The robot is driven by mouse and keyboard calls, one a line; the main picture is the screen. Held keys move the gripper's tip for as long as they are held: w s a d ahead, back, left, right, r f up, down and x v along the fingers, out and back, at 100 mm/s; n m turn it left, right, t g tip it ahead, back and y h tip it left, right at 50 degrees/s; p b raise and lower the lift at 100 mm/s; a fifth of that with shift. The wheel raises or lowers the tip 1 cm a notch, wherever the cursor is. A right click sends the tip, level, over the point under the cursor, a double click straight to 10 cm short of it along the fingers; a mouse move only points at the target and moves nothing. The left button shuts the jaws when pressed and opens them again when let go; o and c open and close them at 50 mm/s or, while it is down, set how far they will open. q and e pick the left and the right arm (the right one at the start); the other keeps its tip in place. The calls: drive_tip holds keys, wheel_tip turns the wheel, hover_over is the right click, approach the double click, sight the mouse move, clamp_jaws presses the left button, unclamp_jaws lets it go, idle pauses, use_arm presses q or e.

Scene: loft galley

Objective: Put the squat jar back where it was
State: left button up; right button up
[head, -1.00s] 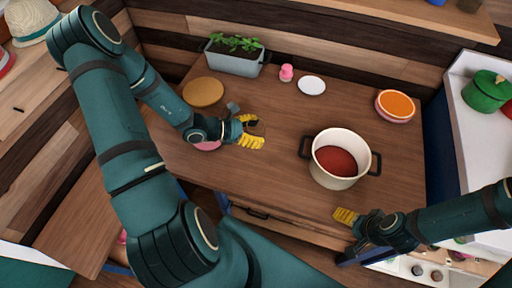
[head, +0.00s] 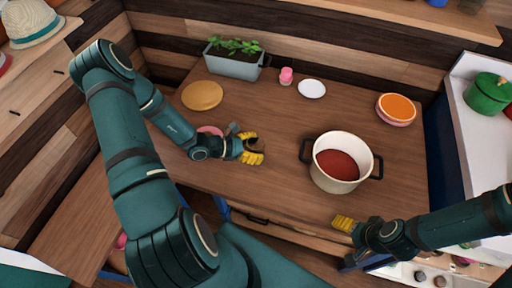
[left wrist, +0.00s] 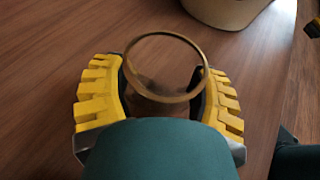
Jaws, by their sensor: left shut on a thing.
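The squat jar (left wrist: 165,68) is see-through with a brownish round rim. In the left wrist view it sits between the yellow fingers of my left gripper (left wrist: 160,90), which is shut on it. In the head view my left gripper (head: 253,150) is over the left middle of the wooden counter, and the jar (head: 251,137) is mostly hidden by the fingers. I cannot tell whether its base touches the counter. My right gripper (head: 345,224) is near the front edge, below the pot; its opening cannot be made out.
A cream pot (head: 325,178) with red contents stands right of my left gripper. A planter (head: 232,65), a pink jar (head: 286,76), a white plate (head: 312,88) and a round tan board (head: 202,96) stand behind. Orange-topped dishes (head: 396,108) are at right. A pink item (head: 210,130) lies beside my left wrist.

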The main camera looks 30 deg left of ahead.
use_arm(q)
drive_tip(key=o, duration=1.4)
drive_tip(key=shift+c, duration=0.2)
drive_tip(key=shift+r, duration=0.25)
drive_tip(key=p+v, duration=0.1)
drive_tip(key=v, duration=1.1)
drive_tip(key=shift+p, duration=0.35)
drive_tip(key=shift+a+f, duration=0.1)
